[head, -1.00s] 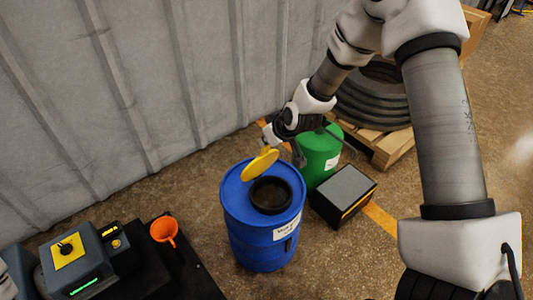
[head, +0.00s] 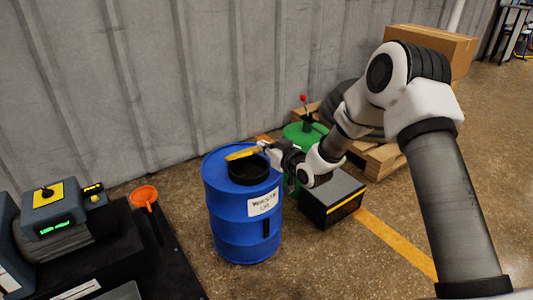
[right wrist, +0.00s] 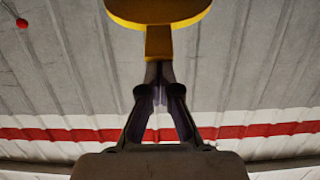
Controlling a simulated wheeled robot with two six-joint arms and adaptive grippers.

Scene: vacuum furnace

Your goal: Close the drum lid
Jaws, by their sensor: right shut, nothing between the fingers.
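The blue drum (head: 240,225) stands upright on the floor with a white "WASTE OIL" label. Its yellow lid (head: 243,153) is seen nearly edge-on, slightly tilted, above the black round opening (head: 249,174), whose dark inside still shows. My right gripper (head: 268,147) is beside the lid on its right. In the right wrist view the lid (right wrist: 157,10) is at the top, and its narrow tab (right wrist: 158,42) points down to the shut, empty fingers (right wrist: 159,75). Whether the fingertips touch the tab I cannot tell. My left gripper is not in view.
A green drum (head: 303,132) and a black box (head: 330,205) stand close on the right. A wooden pallet (head: 385,160) is behind. An orange funnel (head: 144,196) and a machine (head: 55,225) are at left. The ribbed wall (head: 150,90) is behind the drum.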

